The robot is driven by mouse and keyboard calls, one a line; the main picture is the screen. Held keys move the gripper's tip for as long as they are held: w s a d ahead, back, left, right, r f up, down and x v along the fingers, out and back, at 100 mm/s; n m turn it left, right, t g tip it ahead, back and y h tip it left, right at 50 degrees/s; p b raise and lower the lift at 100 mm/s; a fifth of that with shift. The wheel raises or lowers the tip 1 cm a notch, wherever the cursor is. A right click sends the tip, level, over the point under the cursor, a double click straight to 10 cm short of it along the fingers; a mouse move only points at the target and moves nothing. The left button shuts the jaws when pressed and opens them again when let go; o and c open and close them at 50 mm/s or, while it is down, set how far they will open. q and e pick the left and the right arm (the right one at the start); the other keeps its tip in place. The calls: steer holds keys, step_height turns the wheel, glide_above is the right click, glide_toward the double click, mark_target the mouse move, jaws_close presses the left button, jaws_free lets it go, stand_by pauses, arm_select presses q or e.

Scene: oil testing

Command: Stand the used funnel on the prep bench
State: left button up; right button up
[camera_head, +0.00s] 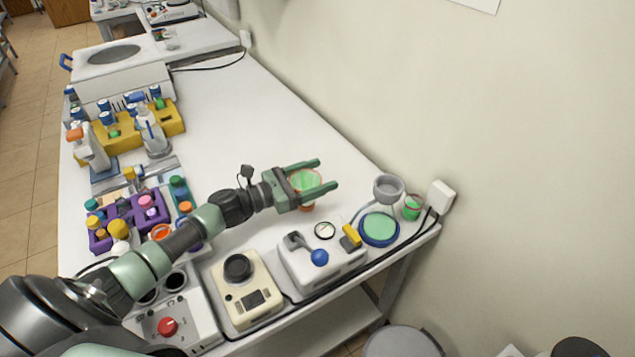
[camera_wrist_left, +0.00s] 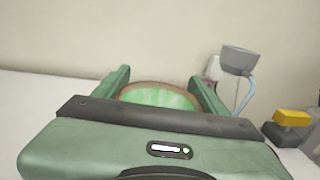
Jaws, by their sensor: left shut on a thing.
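My left gripper (camera_head: 327,175) reaches in over the prep bench (camera_head: 215,110), its two green fingers pointing right. It is shut on the used funnel (camera_head: 304,183), which has a green inside and a brown-orange rim and lower part. In the left wrist view the funnel's wide mouth (camera_wrist_left: 160,97) shows upright between the fingers, and its lower part is hidden. I cannot tell whether the funnel touches the bench. My right gripper is not in view.
A grey cup on a stand (camera_head: 389,187), a blue-rimmed green dish (camera_head: 379,229) and a small green container (camera_head: 411,208) stand right of the gripper. A white device (camera_head: 322,262) and a cream device (camera_head: 246,288) are nearer. Bare bench lies behind the gripper.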

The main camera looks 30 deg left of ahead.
arm_select(q)
step_height(320, 180, down, 2)
steer(key=shift+f, duration=0.15)
steer(key=shift+f, duration=0.1)
steer(key=o, duration=1.5)
